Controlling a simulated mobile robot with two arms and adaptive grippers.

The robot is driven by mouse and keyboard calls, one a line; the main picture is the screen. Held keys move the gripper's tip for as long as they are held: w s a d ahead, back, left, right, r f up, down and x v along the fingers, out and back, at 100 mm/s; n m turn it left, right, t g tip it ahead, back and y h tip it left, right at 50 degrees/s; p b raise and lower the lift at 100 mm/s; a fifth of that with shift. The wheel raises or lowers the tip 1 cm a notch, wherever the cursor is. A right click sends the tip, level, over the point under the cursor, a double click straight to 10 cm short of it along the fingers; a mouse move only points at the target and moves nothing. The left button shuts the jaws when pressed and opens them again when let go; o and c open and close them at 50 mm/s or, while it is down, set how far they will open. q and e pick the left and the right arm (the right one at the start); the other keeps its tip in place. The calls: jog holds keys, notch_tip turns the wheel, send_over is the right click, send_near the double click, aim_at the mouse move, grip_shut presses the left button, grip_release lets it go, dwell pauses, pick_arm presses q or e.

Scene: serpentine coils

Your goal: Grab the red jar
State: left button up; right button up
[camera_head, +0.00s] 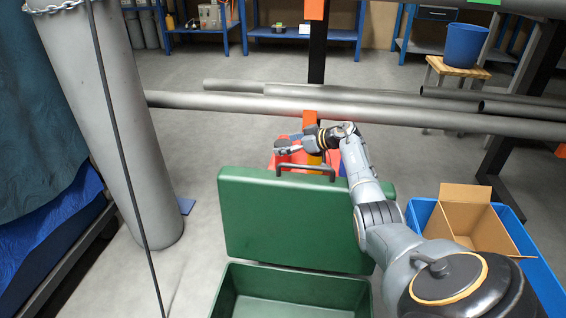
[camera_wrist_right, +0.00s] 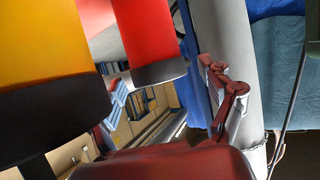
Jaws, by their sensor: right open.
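A red jar with a dark end band (camera_wrist_right: 148,40) hangs into the top of the right wrist view, beside a larger yellow jar with a dark band (camera_wrist_right: 48,50). In the head view a red shape (camera_head: 285,160), which looks like the red jar, is partly hidden behind the raised green lid and my gripper. A yellow piece (camera_head: 314,160) shows just right of it. My right gripper (camera_head: 290,146) is open at this red shape, above the lid's handle. I cannot tell whether it touches the jar. My left gripper is out of view.
A green case (camera_head: 242,274) stands open in front, its lid (camera_head: 280,225) upright under my right arm. A blue crate (camera_head: 545,290) with a cardboard box (camera_head: 465,215) is at the right. Long grey pipes (camera_head: 220,103) cross behind. A grey cylinder (camera_head: 120,130) stands left.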

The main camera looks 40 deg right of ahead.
jog(key=c, duration=1.7)
jog(key=shift+w+r, duration=0.1)
grip_shut()
jog(key=shift+r, duration=0.1)
